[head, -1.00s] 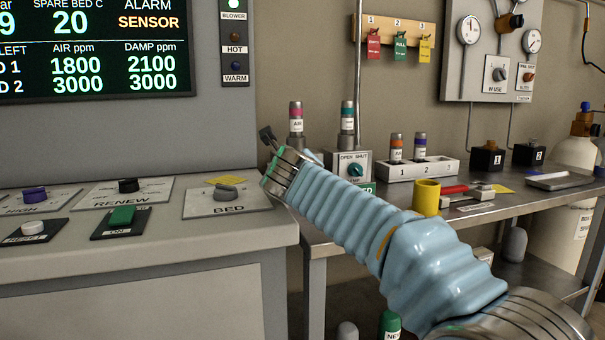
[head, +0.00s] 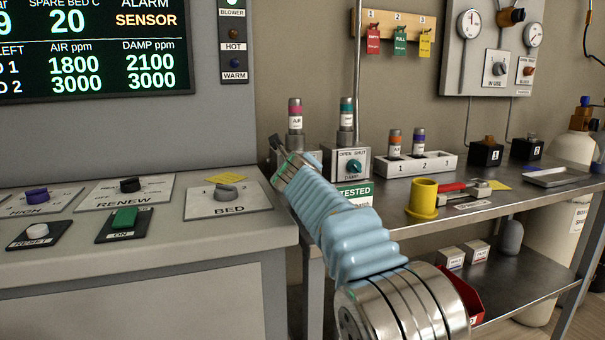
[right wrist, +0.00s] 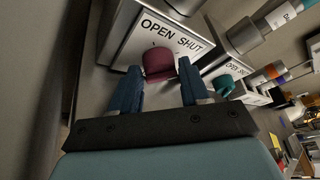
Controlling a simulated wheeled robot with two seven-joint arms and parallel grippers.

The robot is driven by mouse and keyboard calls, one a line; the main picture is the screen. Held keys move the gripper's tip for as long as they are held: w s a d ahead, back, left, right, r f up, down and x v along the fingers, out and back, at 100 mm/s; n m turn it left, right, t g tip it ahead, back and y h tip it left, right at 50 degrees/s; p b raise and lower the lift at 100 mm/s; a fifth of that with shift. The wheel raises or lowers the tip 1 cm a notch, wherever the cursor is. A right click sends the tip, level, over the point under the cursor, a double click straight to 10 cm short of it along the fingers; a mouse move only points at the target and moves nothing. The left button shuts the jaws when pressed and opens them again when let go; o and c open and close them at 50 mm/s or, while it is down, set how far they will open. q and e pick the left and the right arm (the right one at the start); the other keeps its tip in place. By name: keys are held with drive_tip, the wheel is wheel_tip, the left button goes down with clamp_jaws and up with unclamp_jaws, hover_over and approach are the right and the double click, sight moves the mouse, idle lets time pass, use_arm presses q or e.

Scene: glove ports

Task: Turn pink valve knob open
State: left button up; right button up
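The pink valve knob (right wrist: 158,64) shows in the right wrist view on the front of a pale box (right wrist: 125,38) labelled OPEN and SHUT. My right gripper (right wrist: 159,70) is open, with its two blue fingers on either side of the knob's line and the knob just ahead of their tips. I cannot tell whether a finger touches it. In the head view my right gripper (head: 277,147) is at the shelf behind the console's right end and hides the pink knob. The pink-banded AIR cylinder (head: 295,115) stands behind it. My left gripper is not in view.
A teal DAMP knob (head: 352,166) on a similar OPEN/SHUT box is close on the right, with a teal-banded cylinder (head: 346,120) behind. The console (head: 200,240) edge is close on the left. A yellow cup (head: 423,198) stands on the bench.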

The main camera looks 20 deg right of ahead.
drive_tip(key=c, duration=0.6)
drive_tip(key=shift+f, duration=0.2)
drive_tip(key=shift+n+h, duration=0.3)
drive_tip(key=shift+n, duration=0.1)
drive_tip(key=shift+a, duration=0.1)
drive_tip(key=o, duration=1)
drive_tip(key=shift+r, duration=0.1)
